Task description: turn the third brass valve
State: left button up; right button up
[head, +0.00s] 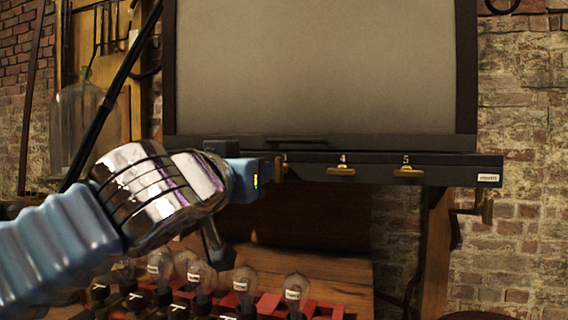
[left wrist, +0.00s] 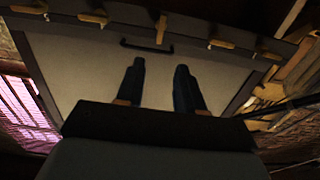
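The third brass valve (head: 279,168) shows at the right edge of my left gripper (head: 262,172) in the head view, partly hidden by it. In the left wrist view the third valve (left wrist: 161,29) is the middle one in the row. Its handle stands across the dark bar, while the other handles lie along it. My left gripper (left wrist: 158,66) is open, its two dark fingers apart with nothing between them. The valve is beyond the fingertips, roughly in line with the gap. My right gripper is not in view.
Valve four (head: 341,171) and valve five (head: 408,172) sit to the right on the dark bar (head: 452,172). A large pale panel (head: 320,70) rises above. A glass bottle (head: 75,130) is at left.

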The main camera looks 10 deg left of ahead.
aim_at(277, 163)
pick_arm(q)
jog(key=w+p, duration=0.1)
jog(key=w, duration=0.3)
jog(key=w+p, duration=0.1)
jog(key=w, duration=0.3)
jog(key=w+p, duration=0.1)
jog(key=w, duration=0.3)
jog(key=shift+w+d+r+p, duration=0.1)
jog(key=shift+w+d+p, duration=0.15)
jog(key=shift+p, duration=0.1)
jog(key=shift+w, duration=0.55)
grip_shut()
